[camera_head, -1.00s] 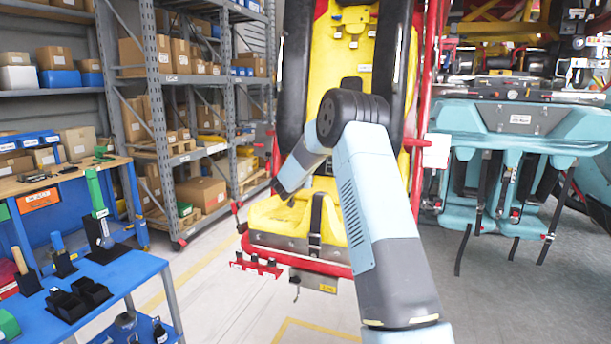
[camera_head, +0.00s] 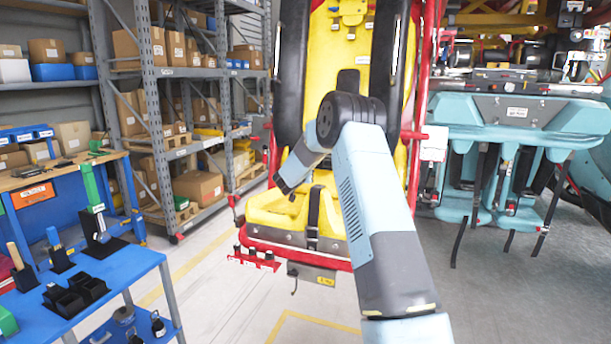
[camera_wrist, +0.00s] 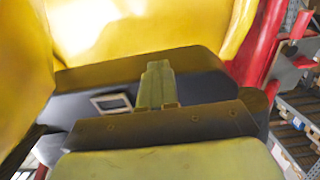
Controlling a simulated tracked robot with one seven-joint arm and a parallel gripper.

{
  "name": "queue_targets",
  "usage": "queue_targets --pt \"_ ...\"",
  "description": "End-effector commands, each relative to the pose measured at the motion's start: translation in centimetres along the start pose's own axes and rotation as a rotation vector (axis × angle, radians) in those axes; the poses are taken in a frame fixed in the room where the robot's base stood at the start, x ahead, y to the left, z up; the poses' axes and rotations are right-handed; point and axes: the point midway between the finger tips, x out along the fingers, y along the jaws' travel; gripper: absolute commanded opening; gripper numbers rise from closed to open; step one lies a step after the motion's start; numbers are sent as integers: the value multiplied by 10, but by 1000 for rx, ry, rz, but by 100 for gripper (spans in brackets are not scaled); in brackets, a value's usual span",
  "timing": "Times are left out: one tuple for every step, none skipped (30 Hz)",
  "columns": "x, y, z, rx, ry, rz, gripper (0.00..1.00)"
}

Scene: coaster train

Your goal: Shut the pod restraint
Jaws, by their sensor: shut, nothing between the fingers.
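The pod (camera_head: 350,80) is a yellow seat in a red frame, in the middle of the head view. Two long black padded bars, one at the left (camera_head: 300,75) and one at the right (camera_head: 390,75), stand upright along its back; they look like the raised restraint. A yellow seat cushion (camera_head: 275,207) with a black strap lies below. My arm reaches over the seat and hides part of it. In the wrist view my gripper (camera_wrist: 157,75) is shut and empty, in front of yellow pod surfaces and a dark panel with a pale square buckle (camera_wrist: 110,103). Contact cannot be told.
A teal seat unit (camera_head: 510,125) with hanging straps stands at the right. A blue table (camera_head: 100,275) with tools is at the lower left, with shelves (camera_head: 155,75) of boxes behind. Open floor (camera_head: 215,300) lies between table and pod.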

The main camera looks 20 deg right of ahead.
Motion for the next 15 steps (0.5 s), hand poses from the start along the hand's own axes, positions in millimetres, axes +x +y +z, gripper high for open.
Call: queue_targets --pt "-6 -1 0 0 0 -2 0" --pt "-9 -1 -1 0 0 -2 0" --pt "-15 -1 -1 0 0 -3 0" --pt "-20 -1 -1 -1 0 -3 0" --pt "-25 -1 -1 -1 1 -2 0" --pt "-33 -1 -1 -2 0 -3 0" --pt "-39 -1 -1 -1 1 -3 0" --pt "-45 -1 0 -2 0 -3 0" --pt "-53 -1 -1 -1 1 -2 0" --pt "-59 -1 -1 -1 1 -2 0" --pt "-65 -1 0 0 0 -2 0" --pt "-73 -1 0 -1 -1 -2 0" --pt "-79 -1 0 -1 0 -2 0" --pt "-85 -1 0 -1 0 -1 0" --pt "-92 -1 0 -1 0 -1 0"
